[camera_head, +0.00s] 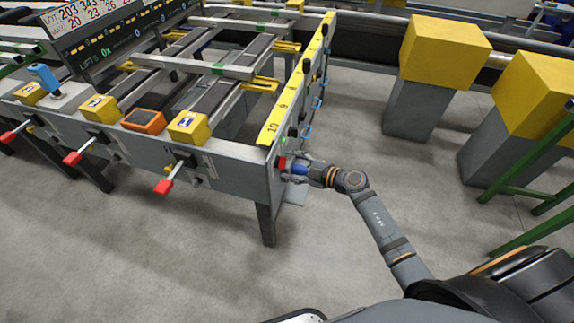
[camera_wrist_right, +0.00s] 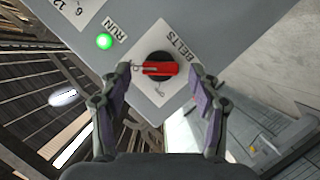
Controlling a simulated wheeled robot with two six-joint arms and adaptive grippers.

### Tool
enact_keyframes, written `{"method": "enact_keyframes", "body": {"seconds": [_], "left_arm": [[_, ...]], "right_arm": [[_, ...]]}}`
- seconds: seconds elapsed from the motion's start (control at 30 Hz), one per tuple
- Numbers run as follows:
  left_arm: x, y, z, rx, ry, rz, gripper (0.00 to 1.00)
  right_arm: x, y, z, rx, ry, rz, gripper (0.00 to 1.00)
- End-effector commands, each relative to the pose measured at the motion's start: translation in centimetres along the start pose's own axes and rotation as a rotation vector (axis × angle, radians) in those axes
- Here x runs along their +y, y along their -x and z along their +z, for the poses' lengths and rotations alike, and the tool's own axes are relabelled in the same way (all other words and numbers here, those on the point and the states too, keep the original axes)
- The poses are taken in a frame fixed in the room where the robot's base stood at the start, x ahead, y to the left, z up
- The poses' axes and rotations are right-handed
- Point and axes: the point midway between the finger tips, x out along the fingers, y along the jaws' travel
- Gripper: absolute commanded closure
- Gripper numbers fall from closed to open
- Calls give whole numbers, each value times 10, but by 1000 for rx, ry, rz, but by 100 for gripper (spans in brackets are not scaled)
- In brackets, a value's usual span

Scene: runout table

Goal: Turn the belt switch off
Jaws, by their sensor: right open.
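The belt switch (camera_wrist_right: 159,69) is a red bar handle on a black round base, on a white plate marked BELTS. It lies roughly level across the right wrist view. Small marks beside it are too small to read surely. In the head view the red switch (camera_head: 282,162) is on the end face of the runout table (camera_head: 232,180). My right gripper (camera_wrist_right: 161,80) is open, with a finger on each side of the handle; contact is not clear. In the head view the right gripper (camera_head: 298,169) is at that end face. My left gripper is out of view.
A lit green RUN lamp (camera_wrist_right: 104,41) is beside the switch plate; it also shows in the head view (camera_head: 284,140). Red-tipped levers (camera_head: 164,185) stick out of the table's front. Yellow-topped grey blocks (camera_head: 440,55) stand at the right. The floor in front is clear.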

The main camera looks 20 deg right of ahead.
Motion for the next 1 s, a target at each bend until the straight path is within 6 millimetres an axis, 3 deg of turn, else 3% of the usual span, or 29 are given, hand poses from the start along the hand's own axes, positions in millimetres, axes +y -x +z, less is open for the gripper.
{"method": "enact_keyframes", "body": {"seconds": [0.13,0.4,0.8,1.0], "left_arm": [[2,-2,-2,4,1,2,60],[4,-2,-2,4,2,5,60],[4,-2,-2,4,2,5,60],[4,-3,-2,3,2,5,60]], "right_arm": [[-1,-14,0,1,-1,-1,38],[0,-16,0,0,1,-2,38],[0,-15,0,0,1,-1,91],[-1,-15,0,0,11,3,92]]}}
